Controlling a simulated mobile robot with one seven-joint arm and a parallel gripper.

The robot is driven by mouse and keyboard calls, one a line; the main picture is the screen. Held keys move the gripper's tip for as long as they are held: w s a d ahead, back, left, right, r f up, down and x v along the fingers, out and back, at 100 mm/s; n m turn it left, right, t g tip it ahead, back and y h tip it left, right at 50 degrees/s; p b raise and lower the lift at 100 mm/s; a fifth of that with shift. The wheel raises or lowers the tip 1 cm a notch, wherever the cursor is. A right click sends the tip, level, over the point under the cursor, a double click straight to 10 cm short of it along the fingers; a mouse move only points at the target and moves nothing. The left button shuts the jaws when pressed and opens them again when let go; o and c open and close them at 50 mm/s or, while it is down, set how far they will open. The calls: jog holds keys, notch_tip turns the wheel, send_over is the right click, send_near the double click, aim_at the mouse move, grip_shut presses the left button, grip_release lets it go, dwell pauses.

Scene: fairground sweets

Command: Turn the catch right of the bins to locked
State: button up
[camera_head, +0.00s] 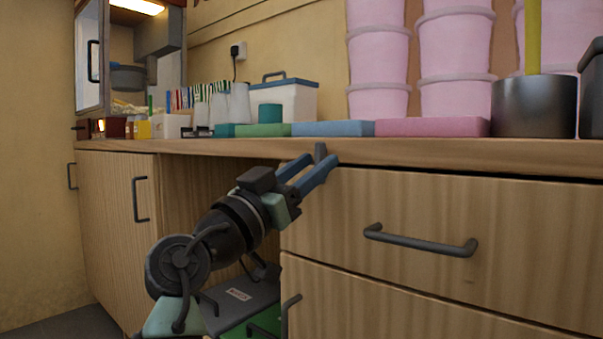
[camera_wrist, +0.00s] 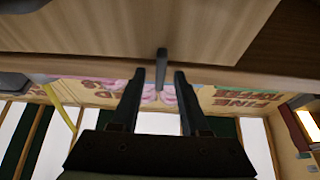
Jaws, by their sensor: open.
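A small grey catch (camera_head: 320,152) sits at the counter's front edge, at the top left of the drawer fronts and right of the opening with the bins. Its visible part stands about upright. In the wrist view the catch (camera_wrist: 161,66) shows as a narrow grey bar. My gripper (camera_head: 321,162) is open, with its two blue fingers reaching up to the catch. In the wrist view the fingertips (camera_wrist: 159,78) lie on either side of the catch, with gaps showing. A labelled grey bin (camera_head: 262,292) and a green one (camera_head: 266,321) are partly hidden behind my arm.
The wooden counter (camera_head: 430,152) runs just above my gripper. Pink tubs (camera_head: 455,50), coloured flat boxes (camera_head: 335,128) and a dark pot (camera_head: 533,106) stand on it. A drawer handle (camera_head: 420,242) sticks out to the right. A cabinet door handle (camera_head: 138,200) is at left.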

jog(key=p+v, duration=0.4)
jog(key=v, duration=0.9)
jog(key=shift+p, duration=0.3)
